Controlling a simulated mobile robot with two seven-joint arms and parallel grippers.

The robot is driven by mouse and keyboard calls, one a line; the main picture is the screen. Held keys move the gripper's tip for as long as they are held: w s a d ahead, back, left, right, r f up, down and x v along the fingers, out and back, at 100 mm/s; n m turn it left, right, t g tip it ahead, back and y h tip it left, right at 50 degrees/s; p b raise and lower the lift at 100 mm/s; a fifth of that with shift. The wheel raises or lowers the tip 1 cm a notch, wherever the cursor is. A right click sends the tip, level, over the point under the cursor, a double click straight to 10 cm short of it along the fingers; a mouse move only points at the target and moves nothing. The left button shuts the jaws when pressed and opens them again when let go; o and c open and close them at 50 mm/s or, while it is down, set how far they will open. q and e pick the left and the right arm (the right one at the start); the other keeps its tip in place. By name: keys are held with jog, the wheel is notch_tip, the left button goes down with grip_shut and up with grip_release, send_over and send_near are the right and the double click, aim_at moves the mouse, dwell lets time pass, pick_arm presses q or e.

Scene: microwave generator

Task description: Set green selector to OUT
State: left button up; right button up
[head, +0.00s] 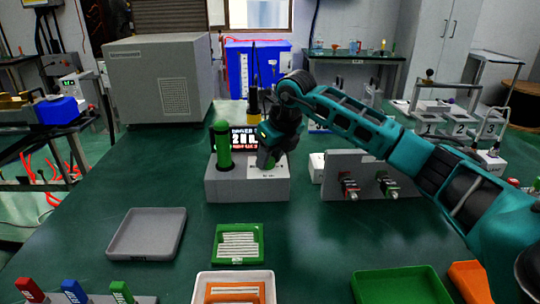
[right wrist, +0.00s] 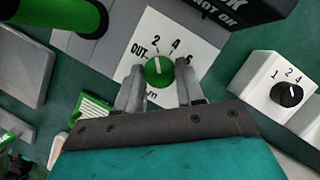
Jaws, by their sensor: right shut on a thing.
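The green selector (right wrist: 158,70) is a round knob on a white dial plate (right wrist: 185,28) marked OUT, 2, 4 and 6. In the head view my right gripper (head: 268,158) is over the right part of the grey generator box (head: 235,190) and hides the knob there. My left gripper is not in view.
A green cylinder (head: 222,145) and a lit display (head: 246,138) stand on the box, left of my right gripper. A black numbered knob (right wrist: 286,94) on a white box is to the right. Grey (head: 148,234) and green (head: 237,259) trays lie in front.

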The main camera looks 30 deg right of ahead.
jog(key=shift+d+r+n+y+p, duration=0.1)
jog(key=shift+n+y+p, duration=0.4)
jog(key=shift+n, duration=0.5)
jog(key=n+y+p, duration=0.1)
jog(key=n, duration=0.2)
jog(key=shift+w+d+g, duration=0.1)
jog(key=shift+g, duration=0.2)
jog(key=shift+n+y+p, duration=0.3)
jog(key=shift+n+p, duration=0.3)
jog(key=shift+n, duration=0.5)
jog(key=shift+g, duration=0.3)
jog(key=shift+n, duration=0.3)
